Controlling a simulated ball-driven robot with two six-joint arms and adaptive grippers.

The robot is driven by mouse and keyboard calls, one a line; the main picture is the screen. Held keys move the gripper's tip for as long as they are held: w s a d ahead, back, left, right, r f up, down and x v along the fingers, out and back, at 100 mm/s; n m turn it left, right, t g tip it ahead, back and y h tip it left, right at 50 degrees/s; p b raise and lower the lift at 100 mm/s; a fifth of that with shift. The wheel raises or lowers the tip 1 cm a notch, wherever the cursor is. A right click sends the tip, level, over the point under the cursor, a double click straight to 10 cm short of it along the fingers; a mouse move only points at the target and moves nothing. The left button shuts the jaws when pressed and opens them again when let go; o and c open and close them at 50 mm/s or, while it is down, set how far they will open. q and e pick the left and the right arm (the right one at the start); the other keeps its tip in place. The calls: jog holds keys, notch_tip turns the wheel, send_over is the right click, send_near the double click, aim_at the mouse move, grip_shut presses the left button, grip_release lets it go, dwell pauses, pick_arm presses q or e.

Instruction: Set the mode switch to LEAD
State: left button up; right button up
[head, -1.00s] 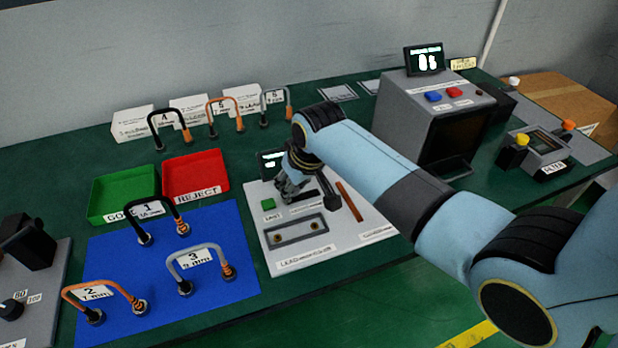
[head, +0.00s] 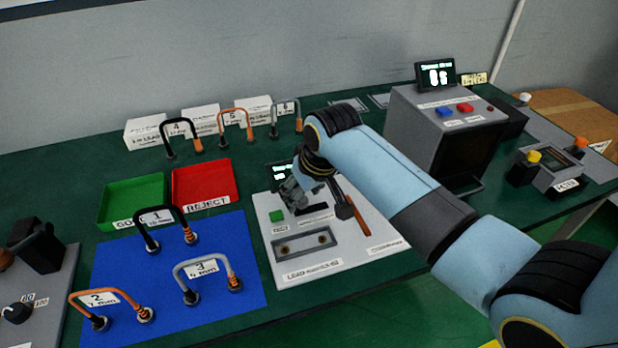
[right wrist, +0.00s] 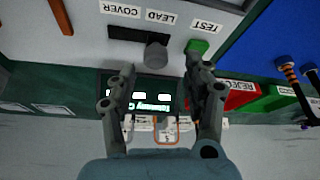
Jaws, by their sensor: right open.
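The mode switch is a dark grey knob (right wrist: 156,56) on a black slot in the light panel (right wrist: 90,45), seen in the right wrist view. The COVER label (right wrist: 123,10) and LEAD label (right wrist: 160,17) are printed beside the slot. The knob stands toward the LEAD end. My right gripper (right wrist: 161,66) is open, its fingertips on either side of the knob with visible gaps. In the head view my right gripper (head: 294,194) is low over the panel and hides the knob. My left gripper is not in view.
A green TEST button (right wrist: 197,47) sits close to one fingertip. A small display (right wrist: 145,95) stands behind the panel. An orange rod (head: 358,218) lies right of the slot. Red (head: 228,190) and green (head: 112,205) trays and a blue mat (head: 225,290) lie left.

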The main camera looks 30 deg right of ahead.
jog(key=v, duration=0.9)
jog(key=shift+s+r, duration=0.1)
jog(key=shift+s, duration=0.05)
jog(key=s+d+r+h, duration=0.1)
jog(key=s+d+r, duration=0.1)
jog(key=s, duration=2.1)
notch_tip(320, 180, down, 36)
jog(key=s+d+g+b, duration=0.2)
jog(key=b, duration=0.8)
jog(key=s+f+b, duration=0.4)
jog(key=s+f, duration=0.5)
jog(key=f, duration=0.3)
jog(key=s+f+g+b, duration=0.1)
jog(key=s+f+b, duration=0.3)
jog(key=s+f, duration=0.5)
notch_tip(320, 180, down, 3)
jog(key=shift+d+r, duration=0.15)
jog(key=shift+d, duration=0.3)
